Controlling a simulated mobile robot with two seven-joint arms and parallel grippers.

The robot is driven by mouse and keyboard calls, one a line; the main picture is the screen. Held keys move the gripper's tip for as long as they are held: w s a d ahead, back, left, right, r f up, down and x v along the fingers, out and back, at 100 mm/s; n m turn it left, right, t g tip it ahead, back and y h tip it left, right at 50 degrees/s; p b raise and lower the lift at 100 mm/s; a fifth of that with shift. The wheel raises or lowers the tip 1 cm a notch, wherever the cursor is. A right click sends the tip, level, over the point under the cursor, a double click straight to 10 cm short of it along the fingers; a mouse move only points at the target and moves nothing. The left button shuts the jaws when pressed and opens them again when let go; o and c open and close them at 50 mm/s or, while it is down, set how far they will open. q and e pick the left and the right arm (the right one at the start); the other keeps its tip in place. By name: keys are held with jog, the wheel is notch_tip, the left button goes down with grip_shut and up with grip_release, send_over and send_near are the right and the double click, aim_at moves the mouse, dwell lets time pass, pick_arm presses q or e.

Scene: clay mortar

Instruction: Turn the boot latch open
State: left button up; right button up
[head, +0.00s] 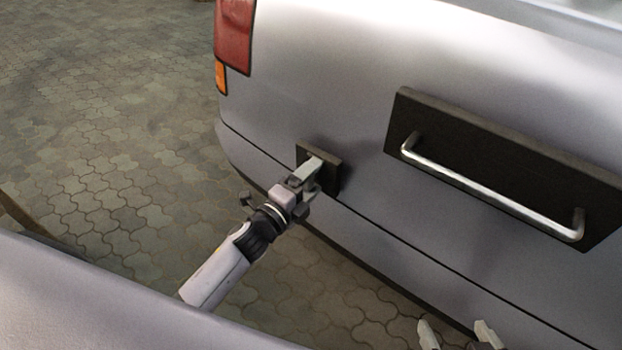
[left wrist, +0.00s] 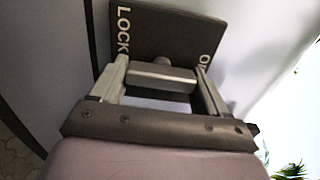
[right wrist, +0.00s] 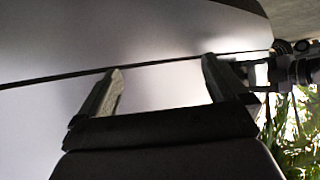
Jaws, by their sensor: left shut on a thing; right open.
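The boot latch has a dark square plate (head: 331,180) on the rear of the silver car, left of the boot handle. In the left wrist view the plate (left wrist: 160,30) reads "LOCK" on the left and a partly hidden word starting with "O" on the right. The grey latch lever (left wrist: 160,76) lies between my left fingers, across the plate's central pivot. My left gripper (head: 313,168) is shut on this lever. My right gripper (head: 457,330) is open and empty, low near the bottom edge of the head view. It also shows in the right wrist view (right wrist: 162,68), facing the car body.
A silver bar handle (head: 490,192) on a long black plate (head: 500,140) is fixed right of the latch. A red tail light (head: 234,35) is at the car's upper left corner. Paved ground (head: 110,110) at the left is clear.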

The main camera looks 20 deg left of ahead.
aim_at(308, 183)
pick_arm(q)
jog(key=o, duration=0.8)
jog(key=shift+o, duration=0.8)
pick_arm(e)
jog(key=shift+f, duration=0.15)
jog(key=shift+s, duration=0.1)
pick_arm(q)
jog(key=p+v, duration=0.1)
jog(key=v, duration=0.5)
jog(key=shift+s+a, duration=0.2)
jog(key=shift+s, duration=0.4)
pick_arm(e)
jog(key=shift+s+d+f, duration=0.2)
jog(key=shift+d+f, duration=0.05)
jog(key=shift+d, duration=0.2)
